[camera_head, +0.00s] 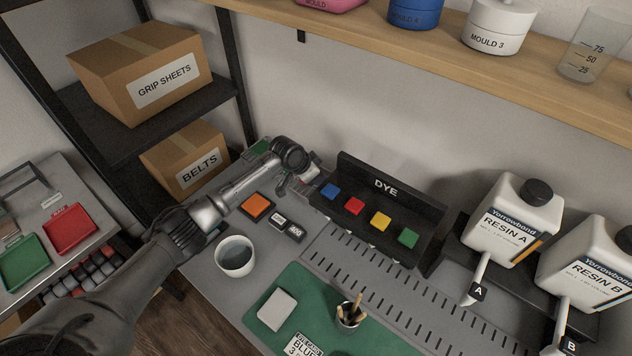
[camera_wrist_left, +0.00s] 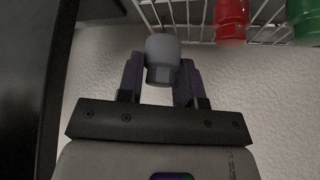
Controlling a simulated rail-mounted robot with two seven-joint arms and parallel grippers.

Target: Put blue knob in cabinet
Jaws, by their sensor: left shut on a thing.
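My left gripper (camera_head: 308,177) reaches in from the left in the head view, at the left end of the black dye rack. In the left wrist view its two dark fingers stand on either side of a pale grey, rounded knob-like piece (camera_wrist_left: 163,50) and are shut on it. The piece looks grey here, and I cannot tell a blue colour on it. No cabinet can be clearly identified. My right gripper is not in view.
The dye rack (camera_head: 389,183) holds blue, red, yellow and green blocks. A cup (camera_head: 235,257) and an orange pad (camera_head: 257,206) stand near my left arm. In the wrist view a white wire basket (camera_wrist_left: 195,33) holds red and green items. A dark panel (camera_wrist_left: 30,80) fills the left side.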

